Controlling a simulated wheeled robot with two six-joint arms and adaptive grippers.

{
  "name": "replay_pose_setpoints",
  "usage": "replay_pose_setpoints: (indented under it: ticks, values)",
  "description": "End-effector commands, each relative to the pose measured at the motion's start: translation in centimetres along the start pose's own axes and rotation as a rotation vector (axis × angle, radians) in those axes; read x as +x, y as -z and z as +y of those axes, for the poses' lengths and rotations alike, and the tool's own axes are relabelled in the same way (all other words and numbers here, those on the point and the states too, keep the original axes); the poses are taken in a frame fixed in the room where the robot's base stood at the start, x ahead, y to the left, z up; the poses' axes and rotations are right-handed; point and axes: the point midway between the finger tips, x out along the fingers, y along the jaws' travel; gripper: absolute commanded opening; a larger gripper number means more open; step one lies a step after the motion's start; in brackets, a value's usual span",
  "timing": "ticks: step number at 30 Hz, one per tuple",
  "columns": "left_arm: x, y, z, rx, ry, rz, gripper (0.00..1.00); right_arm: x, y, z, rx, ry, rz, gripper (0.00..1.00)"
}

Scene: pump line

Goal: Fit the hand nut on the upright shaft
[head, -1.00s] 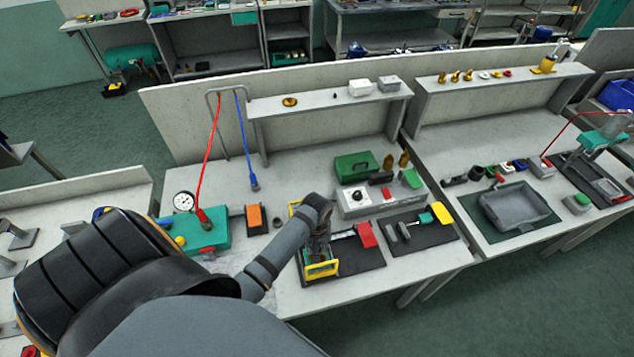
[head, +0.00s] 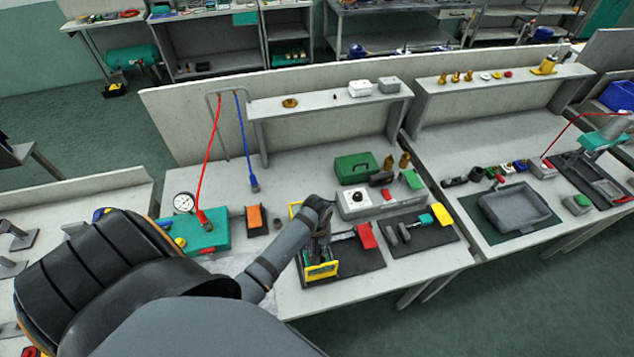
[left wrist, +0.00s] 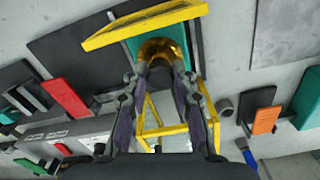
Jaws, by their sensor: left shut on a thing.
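My left gripper (left wrist: 161,68) is shut on the brass-coloured hand nut (left wrist: 163,46), which sits between its fingertips in the left wrist view. The gripper points down inside a yellow frame (left wrist: 143,23). A teal part shows beside the nut, below it. In the head view the yellow frame (head: 321,271) stands on a dark mat, and my left wrist hides the fingers and the nut. The upright shaft cannot be made out; whether the nut touches or surrounds it cannot be told. My right gripper is not in view.
A red-ended tool (head: 366,236) lies right of the frame. A grey box with a dial (head: 354,202) and a green case (head: 356,167) stand behind. An orange block (head: 256,219) and a teal pump unit (head: 205,234) stand to the left. The bench front is clear.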

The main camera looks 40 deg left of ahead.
Motion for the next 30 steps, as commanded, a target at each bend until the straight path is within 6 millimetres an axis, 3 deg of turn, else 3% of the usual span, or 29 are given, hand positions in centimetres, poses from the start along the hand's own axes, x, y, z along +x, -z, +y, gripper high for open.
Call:
replay_pose_setpoints:
  ticks: [18,19,24,30]
  values:
    - [0.39,-0.02,0.0,0.0,0.0,-0.001,0.09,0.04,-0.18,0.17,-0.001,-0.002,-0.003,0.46]
    - [0.37,-0.01,0.0,0.0,0.0,-0.001,0.3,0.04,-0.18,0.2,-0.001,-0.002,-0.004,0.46]
    - [0.36,0.0,0.01,0.0,0.0,0.0,0.53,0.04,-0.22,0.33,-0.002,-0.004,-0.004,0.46]
    - [0.36,-0.01,0.0,0.0,0.0,0.0,0.53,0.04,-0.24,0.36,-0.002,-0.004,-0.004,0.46]
